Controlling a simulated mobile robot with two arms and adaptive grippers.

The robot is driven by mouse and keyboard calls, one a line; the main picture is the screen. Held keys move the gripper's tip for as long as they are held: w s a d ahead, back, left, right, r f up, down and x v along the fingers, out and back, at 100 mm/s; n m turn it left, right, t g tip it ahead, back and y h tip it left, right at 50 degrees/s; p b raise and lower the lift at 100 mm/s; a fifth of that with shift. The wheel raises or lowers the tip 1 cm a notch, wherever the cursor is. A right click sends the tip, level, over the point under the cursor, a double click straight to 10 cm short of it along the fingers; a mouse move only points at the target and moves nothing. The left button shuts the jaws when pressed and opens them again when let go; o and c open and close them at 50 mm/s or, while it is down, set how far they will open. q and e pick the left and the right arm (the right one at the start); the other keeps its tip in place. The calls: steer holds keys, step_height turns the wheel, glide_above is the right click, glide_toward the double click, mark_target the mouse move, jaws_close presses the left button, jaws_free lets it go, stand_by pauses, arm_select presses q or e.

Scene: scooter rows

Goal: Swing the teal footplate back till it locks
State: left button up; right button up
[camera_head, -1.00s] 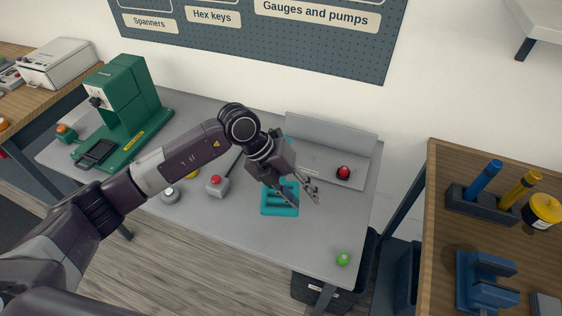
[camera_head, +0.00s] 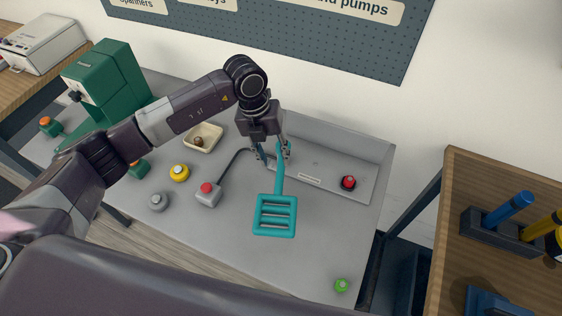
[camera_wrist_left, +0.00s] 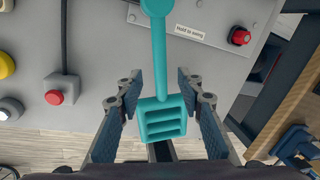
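The teal footplate (camera_head: 262,217) is a slotted square on a teal stem (camera_head: 280,180). It extends towards the front of the grey bench, below the stem's far end by the grey bracket. My left gripper (camera_head: 275,157) is over the stem's far part, one finger on each side. In the left wrist view its fingers (camera_wrist_left: 160,78) are wide apart, with the stem between them and a gap on both sides. The footplate (camera_wrist_left: 162,106) shows between the fingers there. A red button (camera_head: 348,182) sits on the bracket; the wrist view shows a "Hold to swing" label (camera_wrist_left: 189,32) near it. My right gripper is out of view.
Left of the footplate are a grey box with a red button (camera_head: 208,194), a yellow button (camera_head: 179,173), a grey button (camera_head: 158,202) and a small tray (camera_head: 214,131). A green button (camera_head: 341,286) is at the front right. A green machine (camera_head: 105,80) stands far left.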

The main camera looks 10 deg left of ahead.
mark_target(279, 174)
arm_select(q)
steer(key=f, duration=0.1)
steer(key=s+f+p, duration=0.1)
steer(key=d+f, duration=0.1)
steer(key=shift+s+f, duration=0.15)
steer(key=shift+s, duration=0.05)
steer(key=f, duration=0.2)
steer(key=w+f+p, duration=0.1)
steer(key=shift+d+f, duration=0.1)
steer(key=shift+d, duration=0.15)
steer(key=shift+s, duration=0.25)
steer(key=shift+c, duration=0.6)
steer(key=shift+w, duration=0.1)
jaws_close()
